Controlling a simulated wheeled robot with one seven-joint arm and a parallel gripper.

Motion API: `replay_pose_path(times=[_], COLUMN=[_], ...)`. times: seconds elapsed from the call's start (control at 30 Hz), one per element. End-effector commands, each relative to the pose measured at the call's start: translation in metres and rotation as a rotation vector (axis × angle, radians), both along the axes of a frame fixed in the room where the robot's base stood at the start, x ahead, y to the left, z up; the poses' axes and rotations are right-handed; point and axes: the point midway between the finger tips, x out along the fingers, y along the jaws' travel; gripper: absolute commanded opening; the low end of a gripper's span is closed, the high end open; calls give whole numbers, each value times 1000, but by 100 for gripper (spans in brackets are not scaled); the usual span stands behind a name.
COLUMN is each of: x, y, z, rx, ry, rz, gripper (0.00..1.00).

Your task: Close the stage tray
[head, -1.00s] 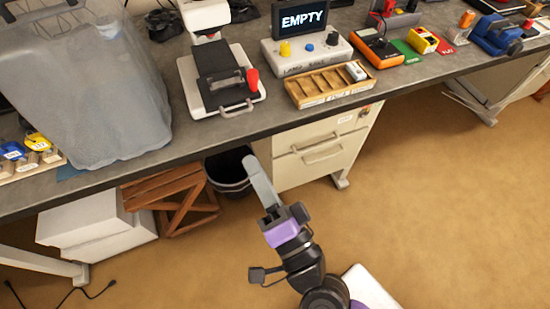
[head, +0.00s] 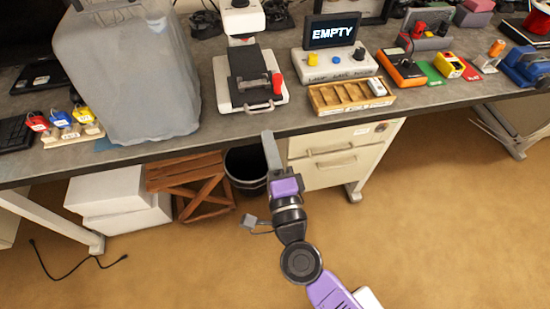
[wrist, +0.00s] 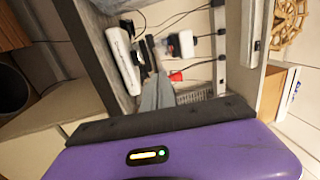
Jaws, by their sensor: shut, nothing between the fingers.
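The stage tray (head: 223,90) is the flat white part of a white device on the workbench. It lies toward the bench's front edge, with a black plate (head: 248,63) on it, a metal bar handle (head: 258,108) at its front and a red knob (head: 277,81) at its right. It looks drawn out toward me. My gripper (head: 268,136) is shut and empty, its long grey fingers pointing at the bench edge just below the handle, apart from it. In the wrist view the grey fingers (wrist: 157,92) show together; the tray cannot be made out there.
A control box (head: 335,65) with an "EMPTY" screen and a wooden sectioned tray (head: 350,96) stand right. Beneath the bench are drawers (head: 330,155), a dark bucket (head: 245,165) and a wooden crate (head: 190,180).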

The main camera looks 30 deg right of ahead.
Motion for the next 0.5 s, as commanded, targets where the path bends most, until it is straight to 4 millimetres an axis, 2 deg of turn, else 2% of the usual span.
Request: replay_pose_path(times=[0.03,0.2,0.5], x=[10,32,45], y=[-3,-10,-14], z=[5,8,8], rx=[0,-1,0], ry=[-2,-1,1], rz=[-1,0,0], gripper=[0,0,0])
